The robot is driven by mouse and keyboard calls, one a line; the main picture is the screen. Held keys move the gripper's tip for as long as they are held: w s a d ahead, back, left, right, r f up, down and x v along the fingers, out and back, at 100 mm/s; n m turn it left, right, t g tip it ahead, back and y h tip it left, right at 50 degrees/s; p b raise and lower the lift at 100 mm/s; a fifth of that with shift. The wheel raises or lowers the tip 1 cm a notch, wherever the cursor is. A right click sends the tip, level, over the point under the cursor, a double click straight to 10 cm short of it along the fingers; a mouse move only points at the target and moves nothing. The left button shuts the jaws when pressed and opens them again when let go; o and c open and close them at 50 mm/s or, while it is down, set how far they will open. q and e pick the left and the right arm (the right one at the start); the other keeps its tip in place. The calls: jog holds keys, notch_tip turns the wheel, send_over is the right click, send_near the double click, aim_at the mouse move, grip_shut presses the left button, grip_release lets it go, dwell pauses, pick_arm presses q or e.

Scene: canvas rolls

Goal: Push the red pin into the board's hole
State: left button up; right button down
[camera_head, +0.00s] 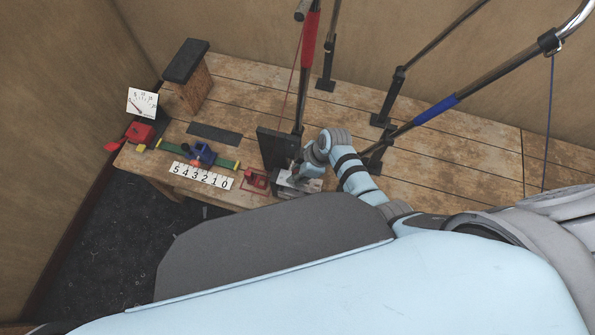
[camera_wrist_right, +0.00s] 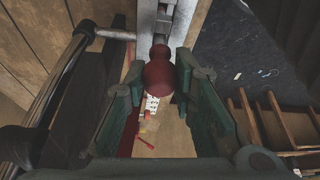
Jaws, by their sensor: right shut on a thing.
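The red pin (camera_wrist_right: 158,75), with a rounded knob, shows in the wrist view between the green fingers of my right gripper (camera_wrist_right: 160,88). The gripper is shut on it. Its far end points toward a pale grey metal piece with a slot (camera_wrist_right: 164,22); I cannot tell whether it touches or enters a hole. In the head view my right gripper (camera_head: 297,179) is low at the table's front edge, beside an upright dark board (camera_head: 275,148). The pin and any hole are hidden there. My left gripper is out of view.
A number strip (camera_head: 201,176), a blue slider on a green rail (camera_head: 201,155), a red clamp (camera_head: 140,132) and a dark-topped wooden block (camera_head: 187,75) stand left. Tall levers with red (camera_head: 309,40) and blue (camera_head: 436,110) grips rise behind. The tabletop (camera_head: 460,160) at right is mostly clear.

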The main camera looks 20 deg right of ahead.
jog(key=shift+f+b, duration=0.65)
jog(key=shift+f, duration=0.25)
jog(key=c, duration=1.3)
grip_release()
jog(key=v, duration=1.2)
jog(key=shift+s, duration=0.1)
